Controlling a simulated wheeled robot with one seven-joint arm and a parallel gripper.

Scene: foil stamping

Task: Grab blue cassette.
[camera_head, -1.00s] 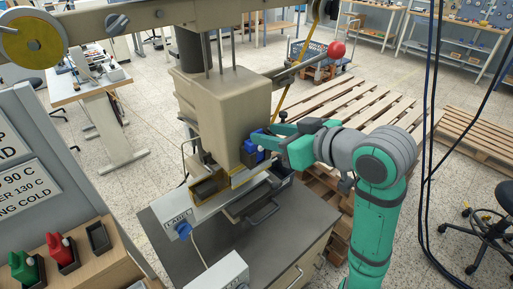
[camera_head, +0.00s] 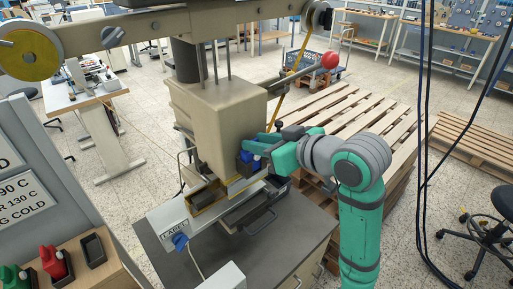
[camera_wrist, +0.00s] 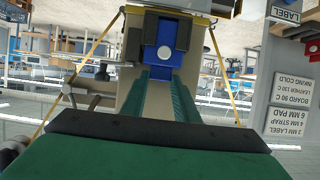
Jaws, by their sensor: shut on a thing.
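The blue cassette (camera_head: 248,157) sits at the right side of the beige press head (camera_head: 205,120), low down near the yellow-edged plate. In the wrist view, which is upside down, the blue cassette (camera_wrist: 165,42) shows a round pale spot on its face and dark parts on both sides. My gripper (camera_head: 257,150) is shut on the cassette. In the wrist view its two green fingers (camera_wrist: 166,72) reach up to the cassette from either side. The fingertips' contact is partly hidden by the cassette, and I cannot tell whether the cassette is clear of the press.
The press stands on a dark-topped cabinet (camera_head: 308,232). A lever with a red ball (camera_head: 330,60) sticks out above my arm. Wooden pallets (camera_head: 345,115) lie behind. A red holder (camera_head: 55,262) and a dark tray (camera_head: 94,250) stand on the left shelf. Black cables (camera_head: 422,140) hang at right.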

